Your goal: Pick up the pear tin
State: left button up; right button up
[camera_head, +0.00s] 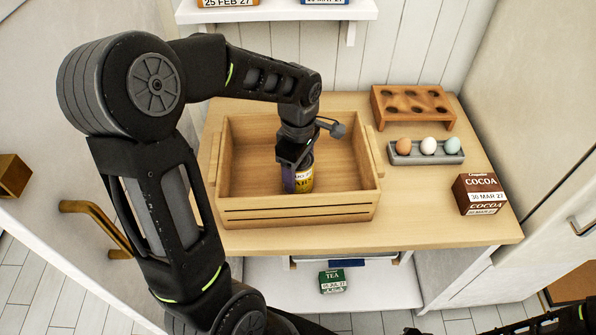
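A tin (298,181) with a blue-purple and yellow label stands upright inside a wooden crate (300,209) on the table. Its label is too small and too covered to read, so I cannot tell the contents. My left gripper (296,164) reaches down into the crate from above, with its fingers at the tin's upper part. The gripper hides the tin's top, and I cannot tell whether the fingers press on it. Part of my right arm (560,322) shows at the bottom right edge; its gripper fingers are not in view.
A wooden rack with holes (413,106), a grey holder (426,158) with three eggs and a cocoa box (480,194) stand right of the crate. A tea box (333,281) sits on the lower shelf. An upper shelf (280,11) overhangs the back. The crate walls surround my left gripper.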

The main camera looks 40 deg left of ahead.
pick_arm(q)
grip_shut()
dwell(0.5)
jog(key=shift+r, duration=0.15)
notch_tip(320, 180, up, 10)
jog(key=shift+f, duration=0.1)
dwell(0.3)
